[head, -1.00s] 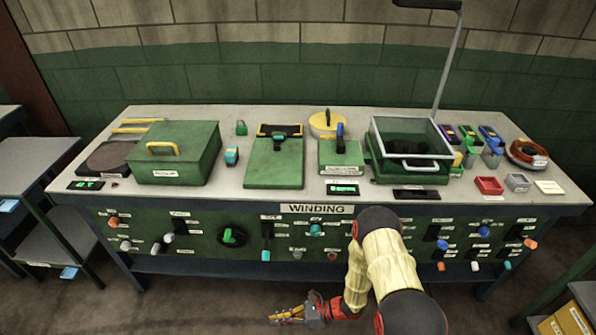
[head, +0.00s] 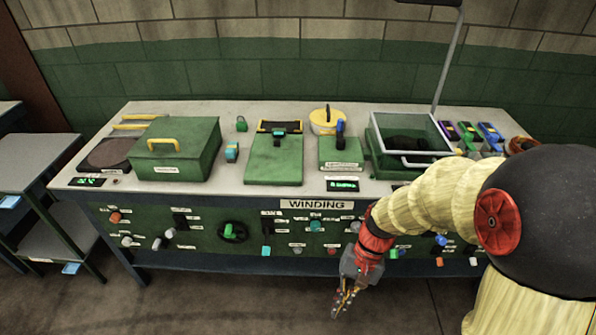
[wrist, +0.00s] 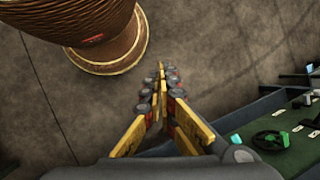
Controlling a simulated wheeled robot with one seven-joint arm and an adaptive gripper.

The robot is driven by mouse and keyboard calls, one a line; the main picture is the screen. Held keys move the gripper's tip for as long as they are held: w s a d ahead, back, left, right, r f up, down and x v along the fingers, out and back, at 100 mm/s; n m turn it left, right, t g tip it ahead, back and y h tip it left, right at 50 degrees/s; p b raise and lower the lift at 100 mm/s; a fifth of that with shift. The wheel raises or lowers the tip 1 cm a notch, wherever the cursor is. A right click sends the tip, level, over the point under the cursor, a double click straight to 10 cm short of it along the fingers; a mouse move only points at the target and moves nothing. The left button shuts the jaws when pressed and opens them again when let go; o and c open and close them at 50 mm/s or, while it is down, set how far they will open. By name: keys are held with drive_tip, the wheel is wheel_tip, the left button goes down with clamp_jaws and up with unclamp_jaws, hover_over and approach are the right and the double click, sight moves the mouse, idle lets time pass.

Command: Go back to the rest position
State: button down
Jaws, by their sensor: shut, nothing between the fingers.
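My gripper (head: 343,304) hangs in front of the bench in the head view, below the right part of its control panel, pointing down toward the floor. In the wrist view its yellow and grey fingers (wrist: 161,95) are closed together with nothing between them. My arm reaches in from the right and hides the right part of the bench.
The bench (head: 340,205) labelled WINDING carries a green box (head: 175,150), a green clamp board (head: 273,160) and a glass-lidded tray (head: 410,137). Knobs and levers stick out of its front panel (head: 270,232). A grey shelf (head: 40,160) stands at left. The floor (head: 230,300) in front is clear.

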drive_tip(key=s+d+r+n+t+h, duration=0.1)
drive_tip(key=s+d+r+t, duration=0.2)
drive_tip(key=r, duration=0.9)
drive_tip(key=s+d+r+n+t+h+p, duration=0.1)
drive_tip(key=d+r+t, duration=0.4)
drive_tip(key=r, duration=0.6)
drive_tip(key=shift+s+d+r+n+t+h, duration=0.35)
drive_tip(key=shift+s+n+t+h, duration=0.35)
drive_tip(key=shift+s, duration=0.3)
